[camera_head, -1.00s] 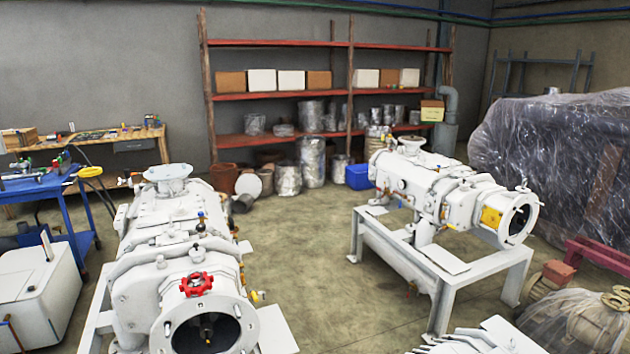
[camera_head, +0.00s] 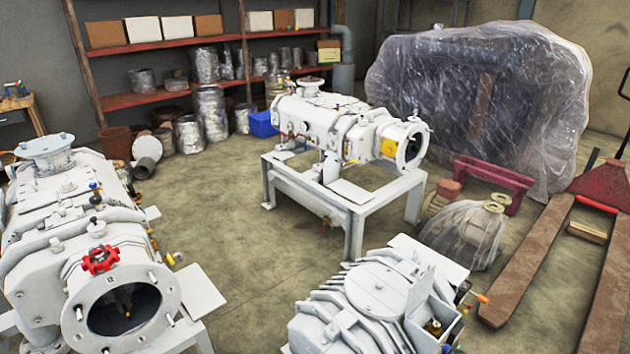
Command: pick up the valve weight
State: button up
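I cannot single out a valve weight in this view. The left white vacuum machine (camera_head: 58,215) carries a red handwheel (camera_head: 101,260) above its dark round opening. A second white machine (camera_head: 335,125) stands on a white frame (camera_head: 350,212) in the middle, with a yellow plate (camera_head: 388,147) near its open end. A third white, ribbed machine (camera_head: 375,300) is at the bottom, cut by the lower edge, with an orange-tipped fitting (camera_head: 481,298) at its right. My gripper is not in view.
A red-beamed shelf (camera_head: 165,97) with boxes and cans lines the back wall. A plastic-wrapped bulk (camera_head: 475,100) stands behind. A plastic-covered object (camera_head: 465,232), a dark red stand (camera_head: 494,182) and a pallet jack (camera_head: 540,260) are at right. Concrete floor (camera_head: 225,235) is clear between the machines.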

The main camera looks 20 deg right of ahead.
aim_at(434, 329)
jog(key=k, duration=0.5)
jog(key=z, duration=1.2)
jog(key=i, duration=0.25)
jog(key=u, duration=0.35)
jog(key=k, duration=0.15)
jog(key=z, duration=0.4)
